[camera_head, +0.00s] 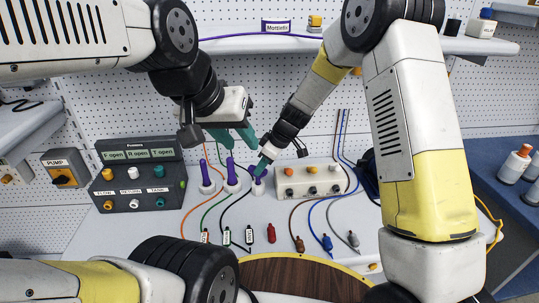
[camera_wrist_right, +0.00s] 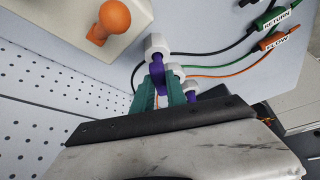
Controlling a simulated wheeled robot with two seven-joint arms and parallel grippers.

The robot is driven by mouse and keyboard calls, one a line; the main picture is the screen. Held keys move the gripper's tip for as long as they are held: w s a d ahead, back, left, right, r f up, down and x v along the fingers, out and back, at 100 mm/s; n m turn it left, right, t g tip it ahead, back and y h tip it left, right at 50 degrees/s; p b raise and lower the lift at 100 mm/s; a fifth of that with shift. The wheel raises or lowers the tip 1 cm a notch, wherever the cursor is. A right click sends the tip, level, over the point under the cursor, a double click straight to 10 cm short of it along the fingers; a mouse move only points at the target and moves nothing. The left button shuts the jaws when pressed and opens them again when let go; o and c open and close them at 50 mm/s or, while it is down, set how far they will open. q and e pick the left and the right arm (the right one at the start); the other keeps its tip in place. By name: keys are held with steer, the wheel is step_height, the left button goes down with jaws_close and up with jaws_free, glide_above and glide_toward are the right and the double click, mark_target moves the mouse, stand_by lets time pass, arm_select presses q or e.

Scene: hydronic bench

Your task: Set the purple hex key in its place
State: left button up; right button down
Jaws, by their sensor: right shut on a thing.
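Three purple pieces stand in a row on white round bases on the bench in the head view: a left one (camera_head: 206,168), a middle one (camera_head: 230,168) and a right one. I cannot tell by shape which is the hex key. My right gripper (camera_head: 264,163) is shut on the right purple piece (camera_wrist_right: 157,74), its teal fingers (camera_wrist_right: 160,92) on either side. This piece meets a white hex-shaped base (camera_wrist_right: 156,46) in the right wrist view; how deep it sits is hidden. My left gripper (camera_head: 236,138) has its teal fingers apart, above the middle piece, apparently empty.
A grey panel (camera_head: 141,173) with "open" displays stands left. A cream box (camera_head: 312,179) with knobs is close right of my right gripper; its orange knob (camera_wrist_right: 113,17) shows in the wrist view. Cables and labelled plugs lie in front. A round wooden board (camera_head: 300,275) is nearest.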

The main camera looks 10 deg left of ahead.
steer(key=c, duration=1.3)
jaws_free()
steer(key=shift+o, duration=0.2)
steer(key=s+d+r+m+t, duration=0.1)
steer(key=s+d+r+m, duration=0.3)
steer(key=d+r, duration=0.6)
steer(key=s+d+r+m+t, duration=0.1)
steer(key=s+d+r+m, duration=0.2)
steer(key=s+d+r, duration=0.65)
steer(key=s+d+r+m+t+h, duration=0.2)
steer(key=s+d+r+m+h, duration=0.1)
steer(key=s+d+r+m, duration=0.2)
steer(key=s+d+m, duration=0.2)
steer(key=s+d, duration=0.2)
steer(key=s, duration=0.1)
steer(key=shift+s+d+r+m+t, duration=0.2)
steer(key=shift+d+m+t, duration=0.1)
steer(key=shift+d+t, duration=0.1)
